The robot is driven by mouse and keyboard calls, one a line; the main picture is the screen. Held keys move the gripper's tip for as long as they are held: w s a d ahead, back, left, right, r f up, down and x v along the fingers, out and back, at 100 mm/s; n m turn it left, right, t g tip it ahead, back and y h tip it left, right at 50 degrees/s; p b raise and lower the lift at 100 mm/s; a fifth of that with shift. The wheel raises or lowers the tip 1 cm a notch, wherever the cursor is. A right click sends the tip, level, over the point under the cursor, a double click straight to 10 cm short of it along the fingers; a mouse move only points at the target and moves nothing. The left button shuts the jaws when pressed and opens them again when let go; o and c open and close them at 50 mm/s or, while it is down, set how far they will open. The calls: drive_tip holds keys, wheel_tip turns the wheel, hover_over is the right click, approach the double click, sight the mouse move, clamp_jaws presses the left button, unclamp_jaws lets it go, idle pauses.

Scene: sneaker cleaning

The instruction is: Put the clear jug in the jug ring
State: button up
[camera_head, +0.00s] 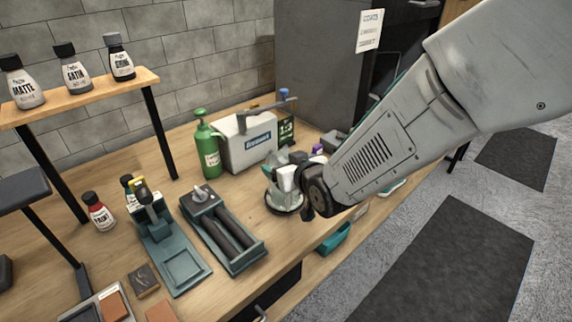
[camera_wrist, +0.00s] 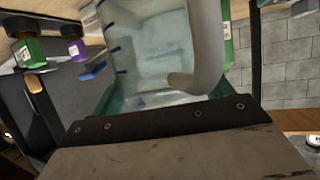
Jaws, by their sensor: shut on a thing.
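The clear jug (camera_wrist: 150,50) fills the upper middle of the wrist view, close to my gripper, with dark blue marks on its wall and a thick pale handle (camera_wrist: 207,45). In the head view the jug (camera_head: 273,174) is small and partly hidden by my gripper (camera_head: 291,177), which is shut on it over the bench. A round rim (camera_head: 285,208) shows low at the jug; I cannot tell whether it is the jug's base or the jug ring. The exact finger contact is hidden.
A green bottle (camera_head: 207,148) and a pale boxy machine (camera_head: 248,142) stand behind the jug. A tray with dark rollers (camera_head: 229,235) lies to its left. A teal bin (camera_head: 334,238) sits below the bench's front edge. Small bottles (camera_wrist: 27,45) show in the wrist view.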

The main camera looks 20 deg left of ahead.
drive_tip(key=shift+f, duration=0.1)
drive_tip(key=o, duration=1.3)
drive_tip(key=shift+c, duration=0.2)
drive_tip(key=shift+r, duration=0.2)
drive_tip(key=v, duration=1.2)
drive_tip(key=w+d+r+m+g+h, duration=0.1)
drive_tip(key=d+r+m+h, duration=0.25)
drive_tip(key=d, duration=0.95)
drive_tip(key=w+d+r+m+h, duration=0.15)
drive_tip(key=d+h, duration=0.25)
drive_tip(key=d, duration=0.9)
drive_tip(key=s+d+r+m+g+h, duration=0.3)
drive_tip(key=s+d+m+g, duration=0.2)
drive_tip(key=s+d, duration=1.1)
drive_tip(key=s+g, duration=0.1)
drive_tip(key=s, duration=0.2)
drive_tip(key=shift+s+d+r, duration=0.3)
drive_tip(key=shift+r, duration=0.05)
